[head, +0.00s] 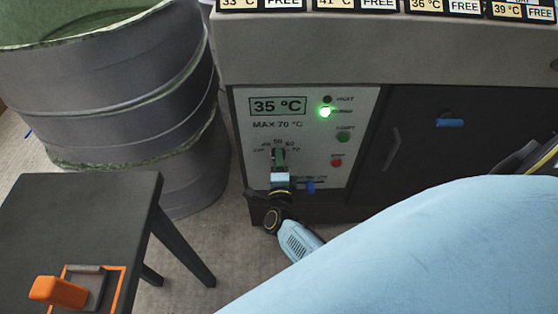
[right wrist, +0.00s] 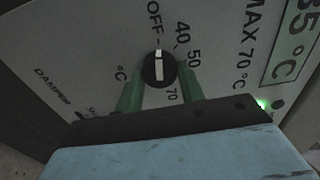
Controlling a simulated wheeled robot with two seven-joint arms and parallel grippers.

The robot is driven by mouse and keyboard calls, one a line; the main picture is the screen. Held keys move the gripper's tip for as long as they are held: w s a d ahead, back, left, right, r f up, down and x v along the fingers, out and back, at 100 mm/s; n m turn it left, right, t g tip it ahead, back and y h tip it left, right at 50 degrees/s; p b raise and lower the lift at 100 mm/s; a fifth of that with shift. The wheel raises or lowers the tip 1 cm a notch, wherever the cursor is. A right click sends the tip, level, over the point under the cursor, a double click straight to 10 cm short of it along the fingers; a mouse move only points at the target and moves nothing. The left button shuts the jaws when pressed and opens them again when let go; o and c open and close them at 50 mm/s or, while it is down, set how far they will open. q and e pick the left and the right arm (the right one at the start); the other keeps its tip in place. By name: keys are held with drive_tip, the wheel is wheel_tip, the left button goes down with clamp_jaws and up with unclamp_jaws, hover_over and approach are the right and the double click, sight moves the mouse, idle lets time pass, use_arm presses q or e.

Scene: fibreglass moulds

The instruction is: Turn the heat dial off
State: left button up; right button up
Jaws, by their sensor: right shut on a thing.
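The heat dial (right wrist: 158,71) is a round black knob with a white pointer line, seen close in the right wrist view. The line points up at the tick beside OFF; 40, 50 and 70 follow around the knob. My right gripper (right wrist: 160,92) has its green fingers either side of the knob and is shut on it. In the head view the right gripper (head: 279,159) is at the dial on the pale control panel (head: 255,184) and mostly hides the knob. The display (head: 278,106) reads 35 °C. My left gripper is not in view.
A green lamp (head: 325,112) glows on the panel. Below it are a green button (head: 343,137) and a red button (head: 336,163). A blue damper handle (head: 310,187) is just right of my gripper. A dark table (head: 95,205) with an orange-handled item (head: 60,291) stands at lower left.

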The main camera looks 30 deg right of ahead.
idle(0.4)
drive_tip(key=o, duration=1)
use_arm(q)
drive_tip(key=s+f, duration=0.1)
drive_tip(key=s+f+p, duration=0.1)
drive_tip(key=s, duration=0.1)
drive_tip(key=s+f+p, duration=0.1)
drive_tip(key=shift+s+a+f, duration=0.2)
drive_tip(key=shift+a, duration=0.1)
use_arm(e)
drive_tip(key=v, duration=1.3)
drive_tip(key=shift+s, duration=0.25)
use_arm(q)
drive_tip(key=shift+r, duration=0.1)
use_arm(e)
drive_tip(key=shift+a, duration=0.1)
